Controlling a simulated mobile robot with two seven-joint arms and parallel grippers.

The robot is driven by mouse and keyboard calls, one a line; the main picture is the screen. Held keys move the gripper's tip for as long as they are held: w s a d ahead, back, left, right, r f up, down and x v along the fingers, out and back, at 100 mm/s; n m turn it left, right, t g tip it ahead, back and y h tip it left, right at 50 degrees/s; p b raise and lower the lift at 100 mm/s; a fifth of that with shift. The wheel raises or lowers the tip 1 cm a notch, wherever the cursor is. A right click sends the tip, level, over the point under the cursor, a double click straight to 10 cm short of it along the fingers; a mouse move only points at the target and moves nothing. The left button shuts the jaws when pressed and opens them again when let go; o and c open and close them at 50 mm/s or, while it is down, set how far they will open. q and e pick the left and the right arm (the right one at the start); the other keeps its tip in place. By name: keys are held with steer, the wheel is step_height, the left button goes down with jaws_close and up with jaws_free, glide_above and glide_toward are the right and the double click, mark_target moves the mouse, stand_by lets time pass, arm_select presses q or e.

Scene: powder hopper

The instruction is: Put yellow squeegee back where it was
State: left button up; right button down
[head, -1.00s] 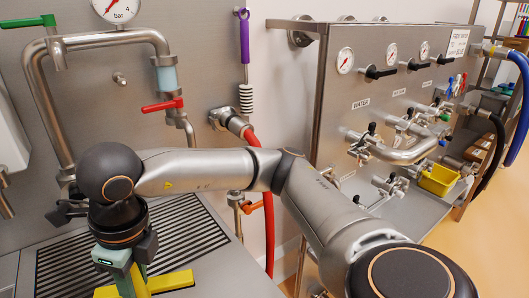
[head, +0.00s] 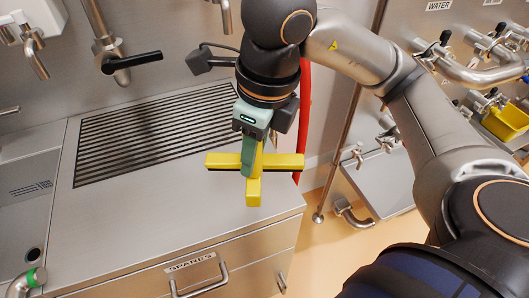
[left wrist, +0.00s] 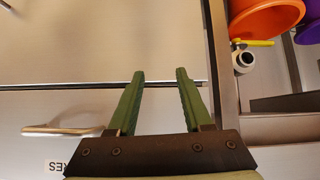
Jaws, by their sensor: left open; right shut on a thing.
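The yellow squeegee (head: 285,161) has a wide crossbar with a dark strip along its lower edge and a short yellow handle. My right gripper (head: 251,165) is shut on it, pointing down, and partly hides its middle. The squeegee shows in front of the steel counter (head: 120,225), near its right front corner; I cannot tell its exact height above the top. My left gripper (left wrist: 160,75) is open and empty in the left wrist view, its green fingers over the counter's front edge and drawer line. It is not in the head view.
A slotted drain grate (head: 150,135) lies in the counter top, with a sink (head: 30,200) at left. A SPARES drawer handle (head: 200,283) projects in front. Pipes and a yellow bin (head: 505,122) are at right. The left wrist view shows an orange bucket (left wrist: 262,17) and a purple one.

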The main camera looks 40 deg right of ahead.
steer(key=w+d+f, duration=0.2)
steer(key=f, duration=0.1)
steer(key=w+d+f+b, duration=0.1)
steer(key=w+f, duration=0.1)
steer(key=f, duration=0.1)
steer(key=w+d+f, duration=0.1)
steer(key=d+f, duration=0.1)
steer(key=f, duration=0.1)
steer(key=shift+w+d+f+b, duration=0.3)
steer(key=shift+w+b, duration=0.05)
steer(key=shift+w, duration=0.05)
steer(key=shift+f, duration=0.35)
steer(key=shift+f, duration=0.1)
steer(key=shift+f+b, duration=0.2)
steer(key=shift+b, duration=0.1)
steer(key=c, duration=0.6)
jaws_free()
steer(key=shift+r, duration=0.1)
steer(key=shift+r, duration=0.15)
